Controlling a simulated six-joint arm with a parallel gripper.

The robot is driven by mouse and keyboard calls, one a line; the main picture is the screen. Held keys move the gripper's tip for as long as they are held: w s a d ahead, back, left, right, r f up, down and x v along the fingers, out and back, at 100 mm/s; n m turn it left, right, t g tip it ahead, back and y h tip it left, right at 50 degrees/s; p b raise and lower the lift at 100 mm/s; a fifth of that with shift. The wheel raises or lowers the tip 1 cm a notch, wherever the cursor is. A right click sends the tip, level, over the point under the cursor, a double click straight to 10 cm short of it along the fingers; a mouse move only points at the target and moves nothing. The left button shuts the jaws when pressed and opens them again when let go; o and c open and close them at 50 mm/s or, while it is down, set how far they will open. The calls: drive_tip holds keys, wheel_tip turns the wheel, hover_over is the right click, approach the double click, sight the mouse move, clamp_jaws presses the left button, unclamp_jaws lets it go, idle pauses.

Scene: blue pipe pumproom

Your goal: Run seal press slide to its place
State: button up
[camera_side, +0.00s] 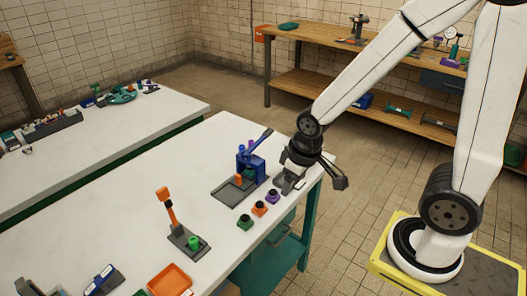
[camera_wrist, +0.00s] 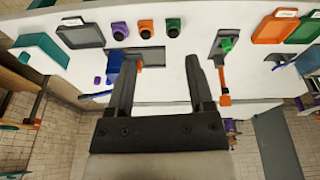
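The blue press (camera_side: 250,162) stands on a dark grey base plate (camera_side: 230,194) on the white table, with a lever slanting up to the right. A small orange block (camera_side: 238,179) sits at the foot of the press. In the wrist view, the blue press (camera_wrist: 114,68) is partly hidden behind my left finger, and the orange block (camera_wrist: 139,63) shows between the fingers. Which part is the slide is too small to tell. My gripper (camera_side: 290,186) is right of the press, low near the table's edge. In the wrist view my gripper (camera_wrist: 163,60) is open and empty.
Purple (camera_side: 272,196), orange (camera_side: 259,208) and green (camera_side: 245,221) dark-topped pieces line the table edge. An orange-handled lever fixture (camera_side: 170,212) with a green block (camera_side: 194,242) stands nearer the camera. An orange tray (camera_side: 170,279) lies in front. The table behind the press is clear.

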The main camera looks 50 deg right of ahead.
drive_tip(key=w+d+f+n+g+h, duration=0.1)
drive_tip(key=w+d+f+n+g, duration=0.15)
drive_tip(key=w+n, duration=0.8)
drive_tip(key=n+h, duration=0.3)
drive_tip(key=n, duration=0.3)
approach(237, 176)
wheel_tip(237, 176, down, 2)
drive_tip(key=shift+w+d+f+n+h, duration=0.1)
drive_tip(key=shift+d+f+n+h, duration=0.25)
drive_tip(key=shift+d+f, duration=0.25)
drive_tip(key=shift+f, duration=0.15)
drive_tip(key=shift+x, duration=3.75)
drive_tip(key=shift+a, duration=0.1)
clamp_jaws()
